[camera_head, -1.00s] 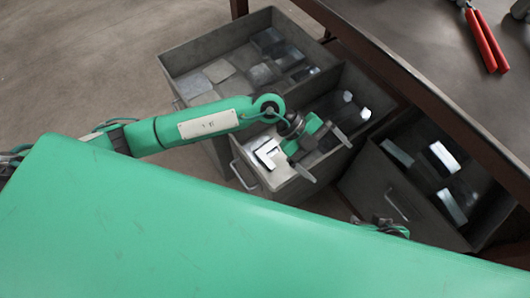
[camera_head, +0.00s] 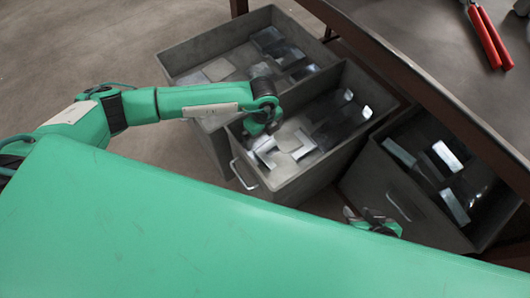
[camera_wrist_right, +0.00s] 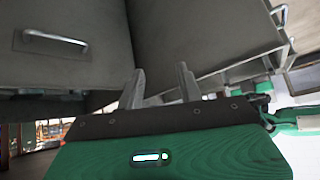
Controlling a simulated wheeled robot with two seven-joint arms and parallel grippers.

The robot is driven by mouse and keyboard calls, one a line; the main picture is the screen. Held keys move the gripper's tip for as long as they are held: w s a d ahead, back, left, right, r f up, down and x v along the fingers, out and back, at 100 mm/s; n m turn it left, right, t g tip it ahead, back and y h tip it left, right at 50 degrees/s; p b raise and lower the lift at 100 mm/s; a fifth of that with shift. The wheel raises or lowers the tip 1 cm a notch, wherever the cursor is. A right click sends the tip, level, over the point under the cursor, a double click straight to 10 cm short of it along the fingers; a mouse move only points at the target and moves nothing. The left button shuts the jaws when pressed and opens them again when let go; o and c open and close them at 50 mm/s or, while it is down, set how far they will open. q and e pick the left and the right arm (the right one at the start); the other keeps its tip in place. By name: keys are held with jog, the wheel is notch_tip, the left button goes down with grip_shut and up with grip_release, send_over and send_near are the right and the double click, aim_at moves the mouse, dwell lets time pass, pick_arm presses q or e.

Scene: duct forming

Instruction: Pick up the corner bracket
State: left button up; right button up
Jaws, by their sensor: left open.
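Several thin metal pieces lie in the middle drawer (camera_head: 246,163). A bright, angular piece near its front (camera_head: 267,158) looks like the corner bracket, though part of it is hidden by my left gripper. My left gripper (camera_head: 258,130) points down over the drawer's front left part, just above or beside that piece. Its fingers are mostly hidden by the wrist; it is open, and I cannot tell whether it touches anything. My right gripper (camera_wrist_right: 160,85) has its two fingers apart with nothing between them. It also shows in the head view (camera_head: 372,220), in front of the right drawer.
A back drawer (camera_head: 190,55) and a right drawer (camera_head: 405,195) also hold flat metal pieces. A workbench (camera_head: 420,60) overhangs the drawers at the right, with red-handled pliers (camera_head: 488,35) on it. Bare floor (camera_head: 80,50) lies at the left.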

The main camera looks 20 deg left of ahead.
aim_at(263, 143)
pick_arm(q)
jog(key=f, duration=0.3)
jog(key=f+b, duration=0.1)
jog(key=f, duration=0.1)
jog(key=shift+w+a, duration=0.1)
jog(key=shift+w, duration=0.2)
jog(key=shift+f, duration=0.3)
pick_arm(e)
jog(key=shift+w+a+t+y, duration=0.3)
jog(key=shift+a+t, duration=0.15)
jog(key=shift+a, duration=0.15)
jog(key=shift+w+a+t+y, duration=0.2)
jog(key=shift+w+a+t, duration=0.1)
jog(key=shift+a+t, duration=0.25)
pick_arm(q)
jog(key=c, duration=0.9)
jog(key=shift+r, duration=0.1)
